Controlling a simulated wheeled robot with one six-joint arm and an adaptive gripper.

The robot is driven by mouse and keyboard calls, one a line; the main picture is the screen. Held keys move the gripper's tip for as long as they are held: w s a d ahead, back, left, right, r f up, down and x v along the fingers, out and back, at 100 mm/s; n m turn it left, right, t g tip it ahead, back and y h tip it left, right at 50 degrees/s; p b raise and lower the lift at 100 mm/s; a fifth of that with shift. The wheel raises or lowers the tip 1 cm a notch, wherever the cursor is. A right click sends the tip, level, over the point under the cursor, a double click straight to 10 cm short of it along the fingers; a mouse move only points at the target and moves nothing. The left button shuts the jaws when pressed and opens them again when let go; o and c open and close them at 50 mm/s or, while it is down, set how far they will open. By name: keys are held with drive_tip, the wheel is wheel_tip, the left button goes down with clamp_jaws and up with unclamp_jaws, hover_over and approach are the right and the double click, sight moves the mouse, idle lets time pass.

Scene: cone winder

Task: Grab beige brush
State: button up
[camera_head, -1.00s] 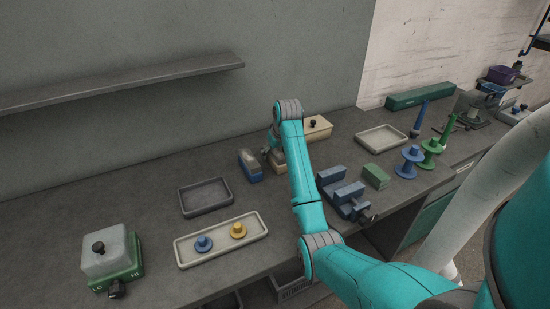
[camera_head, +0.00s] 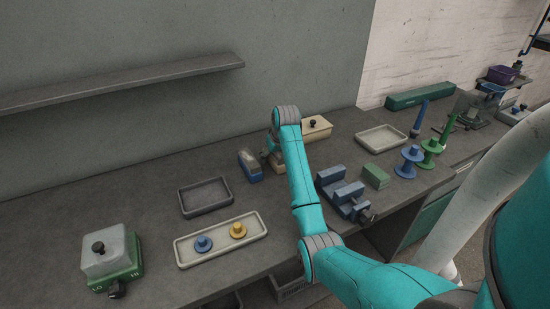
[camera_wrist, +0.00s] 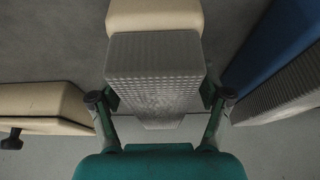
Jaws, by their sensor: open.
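The beige brush (camera_wrist: 155,16) lies in the wrist view with its grey bristle block (camera_wrist: 155,75) facing my camera. My gripper (camera_wrist: 160,108) is open, with one finger on each side of the bristle block near its lower end. Whether the fingers touch it I cannot tell. In the head view my gripper (camera_head: 270,153) is low over the bench behind my arm, and the beige brush is mostly hidden there.
A blue brush (camera_head: 250,166) stands close to the left of my gripper; it also shows at right in the wrist view (camera_wrist: 275,45). A beige lidded box (camera_head: 316,129) is close on the other side. A blue vise-like fixture (camera_head: 342,190) stands nearer the front edge.

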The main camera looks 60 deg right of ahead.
drive_tip(key=c, duration=1.3)
drive_tip(key=shift+r, duration=0.1)
